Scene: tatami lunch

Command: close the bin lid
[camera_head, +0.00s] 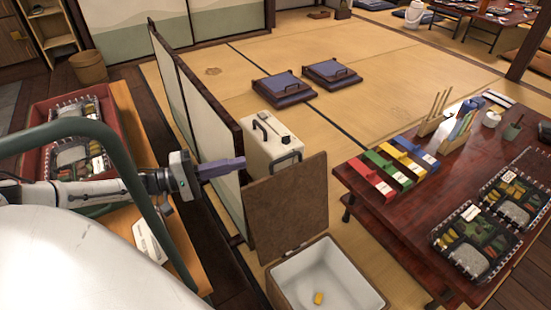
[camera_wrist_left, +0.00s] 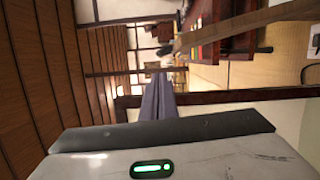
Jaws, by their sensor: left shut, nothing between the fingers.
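The bin (camera_head: 280,292) is a white open box at the bottom centre of the head view, with a small yellow piece (camera_head: 318,298) inside. Its brown lid (camera_head: 288,207) stands upright, raised at the back edge of the bin. My left gripper (camera_head: 240,164) is shut and empty, up and to the left of the lid, apart from it, near the top of a low folding screen. In the left wrist view the purple-grey fingers (camera_wrist_left: 158,98) are together with nothing between them. My right gripper is not in view.
The folding screen (camera_head: 207,120) stands behind and left of the bin. A cream case (camera_head: 268,145) stands behind the lid. A dark red table (camera_head: 385,215) with lunch trays and coloured boxes is at the right. Open tatami lies beyond.

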